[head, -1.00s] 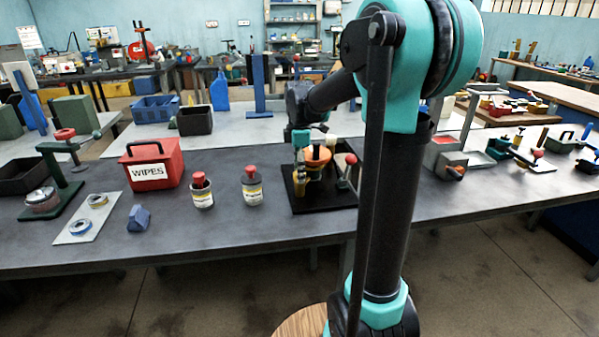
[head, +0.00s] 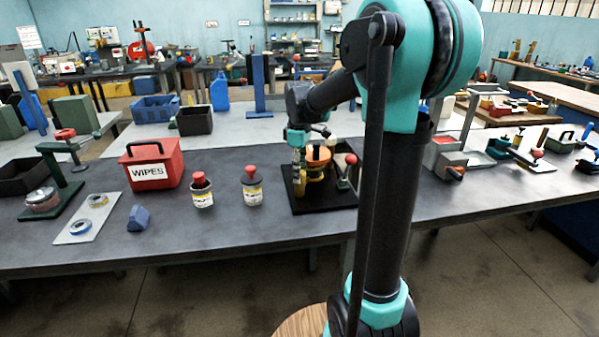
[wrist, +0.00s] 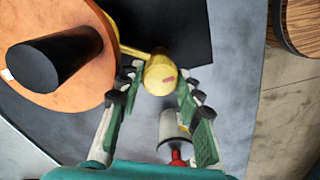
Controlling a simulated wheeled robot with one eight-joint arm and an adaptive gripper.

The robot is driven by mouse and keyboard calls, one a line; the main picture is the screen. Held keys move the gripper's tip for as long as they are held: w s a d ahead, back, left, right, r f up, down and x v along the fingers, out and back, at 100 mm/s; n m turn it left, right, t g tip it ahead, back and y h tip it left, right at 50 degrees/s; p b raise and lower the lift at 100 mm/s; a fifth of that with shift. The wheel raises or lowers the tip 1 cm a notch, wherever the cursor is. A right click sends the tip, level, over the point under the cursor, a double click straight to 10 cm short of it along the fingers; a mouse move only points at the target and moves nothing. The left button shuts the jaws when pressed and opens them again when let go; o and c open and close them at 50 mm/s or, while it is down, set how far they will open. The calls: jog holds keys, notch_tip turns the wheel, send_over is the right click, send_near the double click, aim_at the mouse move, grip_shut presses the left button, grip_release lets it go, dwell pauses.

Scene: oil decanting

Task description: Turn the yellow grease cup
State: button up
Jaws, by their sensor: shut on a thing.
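In the wrist view, the yellow grease cup (wrist: 160,75) is a round yellow knob with a small red mark. It sits at the end of a yellow arm beside an orange disc (wrist: 60,55) with a black knob. The green fingers of my gripper (wrist: 157,82) lie on either side of the cup and are shut on it. In the head view, my gripper (head: 298,163) points down at the left side of the fixture with the orange disc (head: 318,157). The cup is hard to make out there, mostly behind the fingers.
The fixture stands on a black base plate (head: 320,205). A red-topped jar (head: 252,188) stands just left of it, with another jar (head: 202,190) farther left. A red lever knob (head: 351,159) is close on the right. The table front (head: 180,240) is clear.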

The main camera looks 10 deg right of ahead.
jog(key=o, duration=1.2)
jog(key=shift+c, duration=0.2)
jog(key=shift+r, duration=0.1)
jog(key=shift+r, duration=3.9)
jog(key=shift+s, duration=0.15)
